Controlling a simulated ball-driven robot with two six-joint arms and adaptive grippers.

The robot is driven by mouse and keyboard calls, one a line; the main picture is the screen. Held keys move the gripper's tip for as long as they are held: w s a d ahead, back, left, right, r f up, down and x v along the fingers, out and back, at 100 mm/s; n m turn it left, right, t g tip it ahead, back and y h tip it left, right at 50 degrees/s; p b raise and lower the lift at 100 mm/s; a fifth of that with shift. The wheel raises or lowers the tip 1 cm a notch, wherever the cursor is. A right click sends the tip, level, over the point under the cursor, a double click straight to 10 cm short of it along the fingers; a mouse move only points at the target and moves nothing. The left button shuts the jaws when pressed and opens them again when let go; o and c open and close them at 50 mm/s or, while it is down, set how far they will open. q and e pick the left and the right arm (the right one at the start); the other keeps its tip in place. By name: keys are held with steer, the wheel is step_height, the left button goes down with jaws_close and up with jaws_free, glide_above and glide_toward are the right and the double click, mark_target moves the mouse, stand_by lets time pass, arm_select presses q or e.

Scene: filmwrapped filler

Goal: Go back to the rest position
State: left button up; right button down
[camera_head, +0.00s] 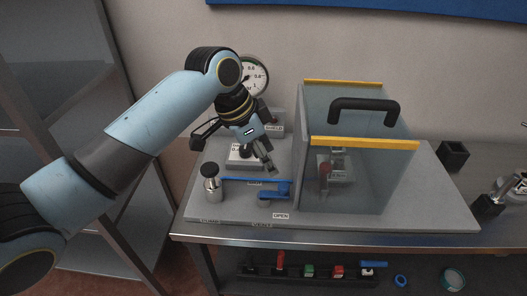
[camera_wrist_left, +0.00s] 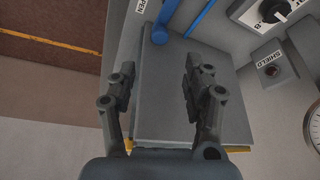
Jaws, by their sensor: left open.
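My left gripper (camera_head: 234,156) hangs from the blue-grey left arm over the left part of the grey panel board (camera_head: 430,205). Its two dark fingers are spread apart with nothing between them. In the left wrist view the open fingers (camera_wrist_left: 158,88) stand in front of a flat grey surface, with empty space between them. My right gripper does not show in either view.
A transparent shield box (camera_head: 350,180) with yellow edges and a black handle stands right of the gripper. A blue lever valve (camera_head: 275,191), a metal knobbed cylinder (camera_head: 211,184) and a round gauge (camera_head: 254,77) are close by. A lower shelf holds small parts.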

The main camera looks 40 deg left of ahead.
arm_select(q)
steer(key=shift+s+a+r, duration=0.15)
steer(key=shift+s+r, duration=0.05)
steer(key=shift+r, duration=0.4)
